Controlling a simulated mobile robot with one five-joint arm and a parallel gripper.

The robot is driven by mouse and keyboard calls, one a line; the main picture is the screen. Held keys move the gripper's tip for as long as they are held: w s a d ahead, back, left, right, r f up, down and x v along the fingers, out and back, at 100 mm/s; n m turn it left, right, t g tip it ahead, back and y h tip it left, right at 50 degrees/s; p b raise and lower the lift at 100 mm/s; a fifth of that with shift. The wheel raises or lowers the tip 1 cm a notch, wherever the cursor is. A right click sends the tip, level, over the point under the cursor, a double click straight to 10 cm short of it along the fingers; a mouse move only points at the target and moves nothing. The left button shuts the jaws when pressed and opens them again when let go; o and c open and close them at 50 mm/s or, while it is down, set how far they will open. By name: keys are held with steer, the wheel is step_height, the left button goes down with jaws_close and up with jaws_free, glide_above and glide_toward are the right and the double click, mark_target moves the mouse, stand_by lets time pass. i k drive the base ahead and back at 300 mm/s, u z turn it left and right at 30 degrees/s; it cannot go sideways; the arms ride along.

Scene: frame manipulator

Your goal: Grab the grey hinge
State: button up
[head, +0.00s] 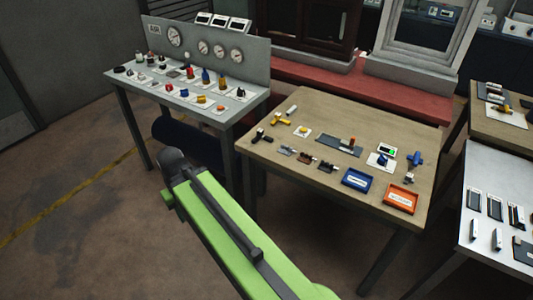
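A small grey piece (287,150), which looks like the grey hinge, lies on the wooden table (262,168) near its front left edge. It is too small to make out in detail. A brown piece (305,157) and a dark piece (326,166) of similar size lie in a row to its right. My green arm reaches in from the bottom, left of this table. My gripper does not show.
A blue tray (357,181) and an orange tray (401,198) stand at the table's front right. Yellow parts (281,119) lie behind the grey piece. A grey bench (180,104) with gauges stands at left. Floor is open at lower left.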

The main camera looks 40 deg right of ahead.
mark_target(286, 148)
steer(key=z, duration=0.05)
steer(key=i, duration=1)
steer(key=u, duration=0.05)
